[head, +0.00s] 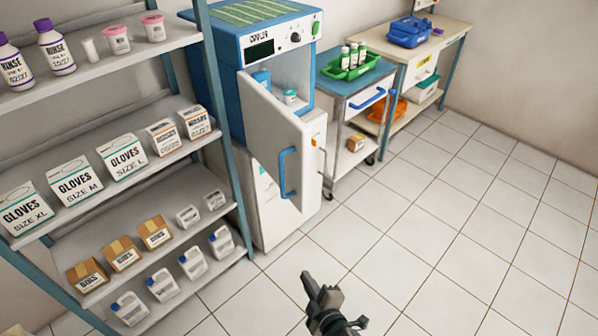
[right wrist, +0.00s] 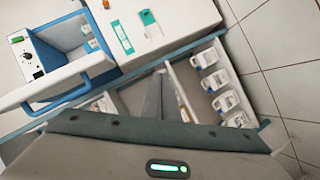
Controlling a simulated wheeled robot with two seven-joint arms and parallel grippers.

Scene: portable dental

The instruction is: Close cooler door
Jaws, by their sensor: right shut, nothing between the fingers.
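The cooler (head: 222,78) is a blue and white box with a control panel, standing on a white cabinet. Its white door (head: 262,122) stands open, swung out toward me, with a blue handle (head: 287,172) on its face. Small containers show inside the opening. My right gripper (head: 318,284) is shut and empty, low in front of the cooler and well apart from the door. The right wrist view shows the open door (right wrist: 75,74) tilted in the picture. My left gripper is in neither view.
A shelf rack (head: 150,190) with glove boxes, bottles and cartons stands at the left, close to the cooler. A blue-topped cart (head: 345,85) with a green tray (head: 347,66) stands right of the door. The tiled floor (head: 440,220) is clear at the right.

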